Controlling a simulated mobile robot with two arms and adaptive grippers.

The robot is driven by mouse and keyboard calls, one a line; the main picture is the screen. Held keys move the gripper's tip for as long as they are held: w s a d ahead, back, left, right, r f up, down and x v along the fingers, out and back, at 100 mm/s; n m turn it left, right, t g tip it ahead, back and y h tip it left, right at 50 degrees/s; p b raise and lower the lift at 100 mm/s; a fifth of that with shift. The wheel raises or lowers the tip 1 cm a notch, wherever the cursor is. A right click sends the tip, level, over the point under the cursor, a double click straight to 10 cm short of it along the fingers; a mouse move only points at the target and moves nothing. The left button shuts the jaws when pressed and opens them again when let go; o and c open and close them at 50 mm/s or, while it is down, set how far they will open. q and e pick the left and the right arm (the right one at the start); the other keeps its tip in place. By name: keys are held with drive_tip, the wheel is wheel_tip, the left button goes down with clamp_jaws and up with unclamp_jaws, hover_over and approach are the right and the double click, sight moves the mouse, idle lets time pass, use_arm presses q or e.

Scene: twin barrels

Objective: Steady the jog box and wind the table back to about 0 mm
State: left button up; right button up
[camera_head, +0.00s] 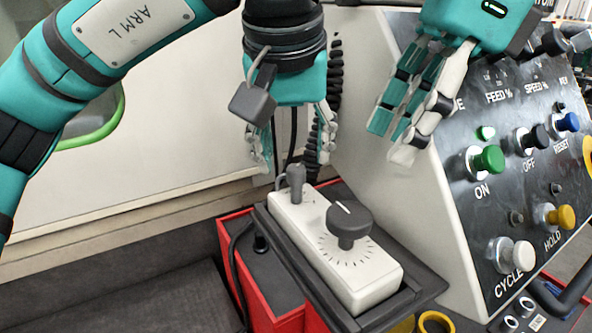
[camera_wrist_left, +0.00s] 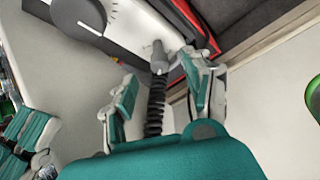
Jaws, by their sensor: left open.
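The jog box (camera_head: 318,262) is a white box with a dark round knob (camera_head: 349,224) on a ring of tick marks and a small grey stub (camera_head: 296,181) at its far end. It sits in a dark tray on a red holder. My left gripper (camera_head: 294,150) is open and empty, pointing down just above and behind the stub end. In the left wrist view the open fingers (camera_wrist_left: 160,95) stand either side of the coiled cable, apart from the jog box (camera_wrist_left: 135,22). My right gripper (camera_head: 398,140) hangs in front of the control panel, right of the box. The table is not identifiable.
The sloped control panel (camera_head: 470,230) with green, black, blue, yellow and white buttons stands right of the box. A black coiled cable (camera_head: 325,110) hangs behind the box. The red holder (camera_head: 262,290) and yellow rings (camera_head: 434,321) are near its base. Dark floor lies at lower left.

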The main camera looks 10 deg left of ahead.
sight(296, 169)
use_arm(q)
drive_tip(key=x, duration=0.5)
drive_tip(key=shift+w+f, duration=0.1)
drive_tip(key=shift+f, duration=0.2)
drive_tip(key=shift+c, duration=0.2)
clamp_jaws()
idle(0.4)
drive_tip(key=shift+r, duration=0.1)
idle(1.3)
drive_tip(key=shift+c, duration=0.2)
unclamp_jaws()
